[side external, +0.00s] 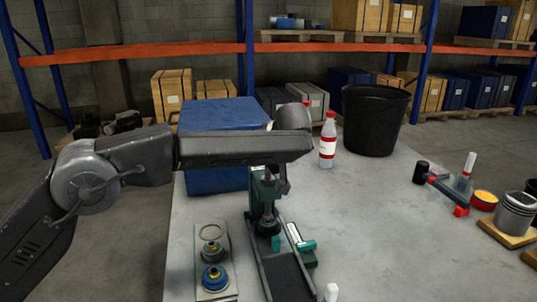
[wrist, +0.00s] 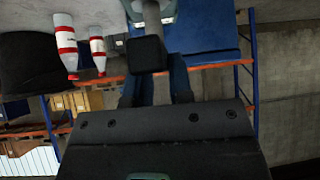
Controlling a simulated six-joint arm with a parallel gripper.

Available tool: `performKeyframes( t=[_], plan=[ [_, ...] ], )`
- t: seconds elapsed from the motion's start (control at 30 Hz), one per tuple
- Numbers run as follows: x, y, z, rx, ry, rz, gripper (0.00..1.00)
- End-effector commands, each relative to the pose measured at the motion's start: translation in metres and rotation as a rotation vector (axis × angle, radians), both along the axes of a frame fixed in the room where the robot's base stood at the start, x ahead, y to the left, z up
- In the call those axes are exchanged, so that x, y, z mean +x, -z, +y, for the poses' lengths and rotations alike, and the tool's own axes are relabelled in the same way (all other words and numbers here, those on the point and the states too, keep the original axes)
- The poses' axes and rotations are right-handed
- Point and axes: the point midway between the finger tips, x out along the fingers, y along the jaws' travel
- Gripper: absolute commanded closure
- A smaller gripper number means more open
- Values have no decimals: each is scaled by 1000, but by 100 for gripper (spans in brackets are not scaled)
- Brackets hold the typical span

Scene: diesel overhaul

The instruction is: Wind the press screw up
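The press (side external: 262,190), a green frame with a dark base, stands on the grey workbench in the side view. Its upper part and screw are largely hidden by my arm. My gripper (side external: 275,180) points down at the top of the press, beside or around its screw; I cannot tell whether they touch. In the wrist view a dark square block (wrist: 147,53), possibly the screw head, shows beyond my gripper's spaced dark parts (wrist: 155,98). I cannot make out whether the fingers grip anything.
A blue box (side external: 220,115) stands behind the press. A red-and-white bottle (side external: 327,142) and a black bin (side external: 374,120) are at the back right. A plate with round parts (side external: 213,262) lies left of the press. A hammer (side external: 440,185) lies far right. The bench middle right is clear.

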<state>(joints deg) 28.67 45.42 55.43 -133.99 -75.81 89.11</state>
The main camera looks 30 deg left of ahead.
Motion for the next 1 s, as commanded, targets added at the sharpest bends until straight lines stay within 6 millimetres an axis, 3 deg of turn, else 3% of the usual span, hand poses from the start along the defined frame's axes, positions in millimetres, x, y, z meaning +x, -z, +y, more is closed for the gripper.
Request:
performKeyframes(
  t=[0.43, 0.77, 1.0],
  plan=[
    [1, -1, -3, -3, 8, -6, 40],
    [-2, -5, -5, -3, 6, -6, 40],
    [-21, -36, -30, -5, 10, -8, 40]
  ],
)
